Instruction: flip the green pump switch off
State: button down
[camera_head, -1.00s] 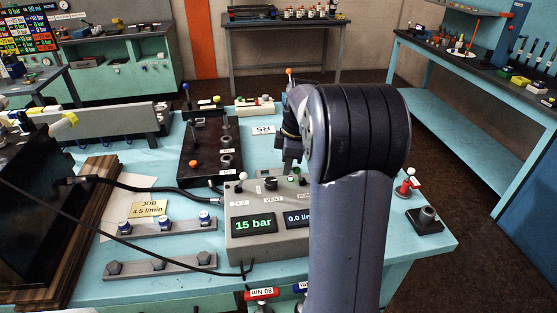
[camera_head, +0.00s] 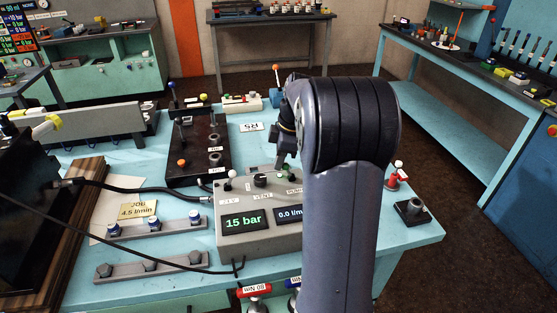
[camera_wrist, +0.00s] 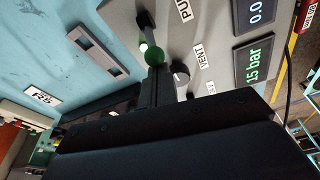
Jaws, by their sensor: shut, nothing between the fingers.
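The green pump switch is a dark lever with a green ball end (camera_wrist: 127,56). It stands on the grey control box (camera_head: 258,240), beside a label cut off to "PU" in the wrist view. My gripper (camera_wrist: 151,72) is shut and empty. Its fingertips are right at the green ball and the lever; I cannot tell whether they touch. In the head view my gripper (camera_head: 281,162) is low over the back of the box, and my arm covers the box's right part. The box's screens read 15 bar (camera_head: 244,221) and 0.0 (camera_head: 289,214).
A black vent knob (camera_head: 261,180) and a white-tipped lever (camera_head: 230,177) stand left of the switch on the box. A dark valve block (camera_head: 197,150) with levers is behind left. Black hoses run at left. A red piece (camera_head: 393,178) is at the right edge.

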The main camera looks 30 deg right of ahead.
jog(key=shift+s+d+y, duration=0.1)
jog(key=shift+d+y, duration=0.15)
jog(key=shift+y, duration=0.05)
jog(key=shift+s+d+r+t+y, duration=0.1)
jog(key=shift+d+r+t+y, duration=0.15)
jog(key=shift+d+y, duration=0.35)
jog(key=d+y, duration=0.1)
jog(key=t+y+b, duration=0.1)
jog(key=y, duration=0.1)
jog(key=shift+s+d, duration=0.3)
jog(key=shift+d, duration=0.1)
jog(key=shift+s+d+b, duration=0.1)
jog(key=shift+d+b, duration=0.2)
jog(key=shift+d, duration=0.05)
jog(key=shift+r, duration=0.15)
jog(key=shift+r+p, duration=0.5)
jog(key=shift+r, duration=0.25)
